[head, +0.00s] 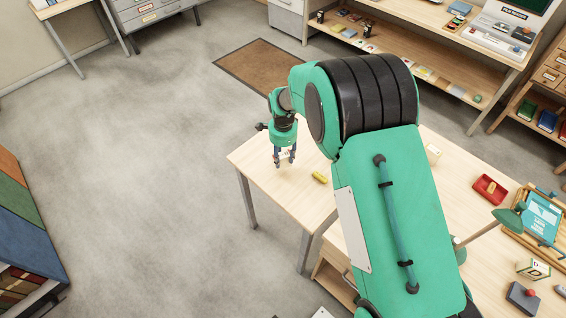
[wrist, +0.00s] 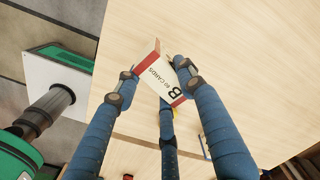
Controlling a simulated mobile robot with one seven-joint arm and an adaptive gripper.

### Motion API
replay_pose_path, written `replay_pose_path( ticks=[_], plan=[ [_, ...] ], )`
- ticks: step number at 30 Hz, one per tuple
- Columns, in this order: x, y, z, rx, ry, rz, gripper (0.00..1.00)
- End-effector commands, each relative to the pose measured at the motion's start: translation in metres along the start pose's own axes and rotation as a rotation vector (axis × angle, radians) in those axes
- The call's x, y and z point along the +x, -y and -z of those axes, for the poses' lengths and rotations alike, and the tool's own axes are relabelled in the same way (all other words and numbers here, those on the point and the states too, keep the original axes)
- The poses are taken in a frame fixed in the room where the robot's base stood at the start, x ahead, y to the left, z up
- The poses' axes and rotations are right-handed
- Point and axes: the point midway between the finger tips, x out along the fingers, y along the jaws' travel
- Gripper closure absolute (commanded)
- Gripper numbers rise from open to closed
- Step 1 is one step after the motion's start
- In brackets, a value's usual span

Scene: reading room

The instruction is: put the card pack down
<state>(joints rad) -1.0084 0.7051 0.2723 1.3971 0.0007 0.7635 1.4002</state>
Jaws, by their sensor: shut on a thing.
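The card pack (wrist: 156,80) is a small white box with red edges and the word CARDS on it. In the wrist view it sits tilted between the blue fingers of my gripper (wrist: 154,76), which is shut on it. In the head view my gripper (head: 285,161) points down over the left part of the pale wooden table (head: 260,155). The pack is small there and mostly hidden by the fingers. I cannot tell whether its lower edge touches the tabletop.
A yellow object (head: 319,177) lies on the table just right of my gripper. A red tray (head: 490,188), a green lamp (head: 508,218) and a small box (head: 533,269) stand farther right. The tabletop around the gripper is otherwise bare; the table's left edge is close.

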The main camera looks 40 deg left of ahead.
Motion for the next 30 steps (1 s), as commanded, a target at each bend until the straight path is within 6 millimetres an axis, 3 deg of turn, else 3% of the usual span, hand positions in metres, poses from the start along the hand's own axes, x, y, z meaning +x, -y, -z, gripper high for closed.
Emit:
replay_pose_path(
  ticks=[9, 23, 24, 27, 30],
  plan=[
    [0.031, -0.001, 0.0, 0.0, 0.0, -0.001, 0.88],
    [0.036, -0.001, 0.0, 0.0, 0.0, -0.001, 0.88],
    [0.036, -0.001, 0.0, 0.0, 0.0, -0.001, 0.59],
    [0.036, -0.001, 0.0, 0.0, 0.0, -0.001, 0.42],
    [0.036, -0.001, 0.0, 0.0, 0.0, -0.001, 0.42]
  ],
)
